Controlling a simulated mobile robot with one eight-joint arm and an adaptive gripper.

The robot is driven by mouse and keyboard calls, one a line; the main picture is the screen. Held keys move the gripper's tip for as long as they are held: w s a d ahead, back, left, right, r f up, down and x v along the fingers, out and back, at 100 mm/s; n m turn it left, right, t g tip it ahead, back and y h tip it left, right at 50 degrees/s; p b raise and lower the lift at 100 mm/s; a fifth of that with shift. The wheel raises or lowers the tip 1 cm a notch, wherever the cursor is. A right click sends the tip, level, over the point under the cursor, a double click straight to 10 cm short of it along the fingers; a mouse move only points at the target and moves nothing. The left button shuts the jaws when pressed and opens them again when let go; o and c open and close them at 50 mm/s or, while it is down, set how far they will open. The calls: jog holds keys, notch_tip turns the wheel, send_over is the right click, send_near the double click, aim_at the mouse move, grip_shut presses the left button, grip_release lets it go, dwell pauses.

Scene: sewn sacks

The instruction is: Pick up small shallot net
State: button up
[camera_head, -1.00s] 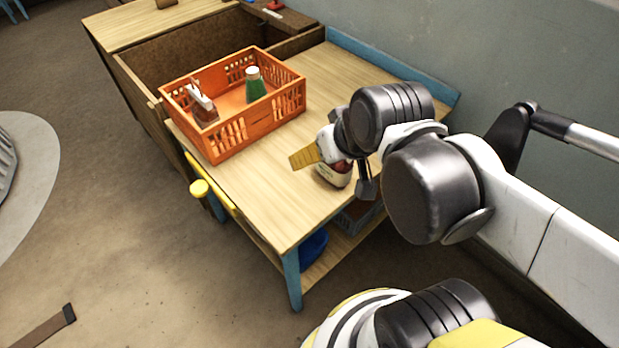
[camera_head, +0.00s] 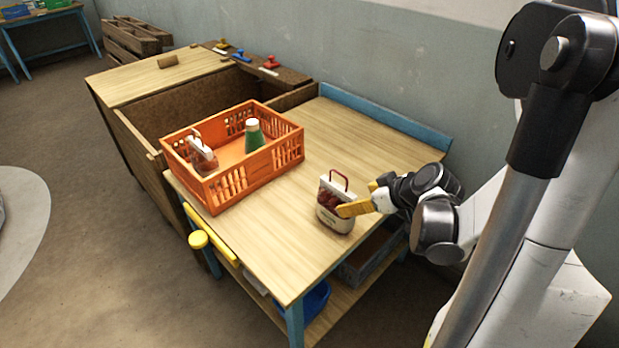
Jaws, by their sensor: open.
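The small shallot net (camera_head: 336,212) stands upright on the wooden table. It has a pale label band, dark red contents and a dark red handle loop on top. My gripper (camera_head: 358,198) is at its right side, with yellow fingers open. The front finger overlaps the net in the picture; the other finger shows behind it, at the net's right. I cannot tell whether the fingers touch it.
An orange crate (camera_head: 226,192) stands to the left on the table (camera_head: 262,240), holding a green bottle (camera_head: 254,136) and another net-like pack (camera_head: 202,156). A blue ledge (camera_head: 385,118) edges the table's back. The tabletop between crate and net is clear.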

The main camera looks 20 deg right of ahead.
aim_at(347, 202)
jog(key=b+x, duration=0.2)
jog(key=x, duration=0.3)
jog(key=shift+w+f, duration=0.15)
jog(key=shift+f, duration=0.2)
jog(key=b+x, duration=0.2)
jog(key=x, duration=0.1)
jog(key=b+x, duration=0.1)
jog(key=x, duration=0.1)
jog(key=shift+w+a, duration=0.15)
jog(key=shift+a, duration=0.25)
jog(key=shift+c, duration=0.2)
jog(key=shift+r, duration=0.1)
jog(key=c, duration=1.5)
